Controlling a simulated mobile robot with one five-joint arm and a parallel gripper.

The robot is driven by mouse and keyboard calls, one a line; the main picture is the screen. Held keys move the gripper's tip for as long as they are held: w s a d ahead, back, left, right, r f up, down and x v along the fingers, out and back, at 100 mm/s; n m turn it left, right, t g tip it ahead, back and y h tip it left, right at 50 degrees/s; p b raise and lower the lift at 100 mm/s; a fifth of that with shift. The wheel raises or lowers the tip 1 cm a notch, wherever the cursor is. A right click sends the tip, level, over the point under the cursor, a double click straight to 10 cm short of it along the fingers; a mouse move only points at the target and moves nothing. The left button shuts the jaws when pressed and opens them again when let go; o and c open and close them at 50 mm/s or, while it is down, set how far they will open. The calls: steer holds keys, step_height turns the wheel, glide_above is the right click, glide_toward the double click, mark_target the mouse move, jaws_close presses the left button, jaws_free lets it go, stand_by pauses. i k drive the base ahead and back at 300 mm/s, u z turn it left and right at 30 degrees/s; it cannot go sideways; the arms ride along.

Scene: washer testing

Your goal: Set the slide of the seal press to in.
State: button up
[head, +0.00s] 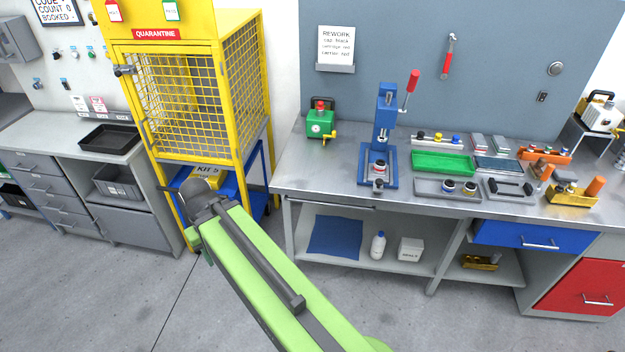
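The blue press (385,122), which I take to be the seal press, stands upright on the grey workbench near its left part. Its lever with a red grip (411,82) points up to the right. At its foot, a small slide with a dark knob (378,184) shows at the front edge of the base. I cannot tell for sure how far the slide is out. My green arm reaches up from the bottom middle to the left of the bench.
A green device (321,120) stands left of the press. A green tray (443,163) and a grey tray (433,189) lie to its right. A yellow quarantine cage (178,95) stands left of the bench. Bare floor lies before the bench.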

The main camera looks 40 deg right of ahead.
mark_target(379, 174)
steer(key=u, duration=0.05)
steer(key=i, duration=0.85)
steer(key=z, duration=0.95)
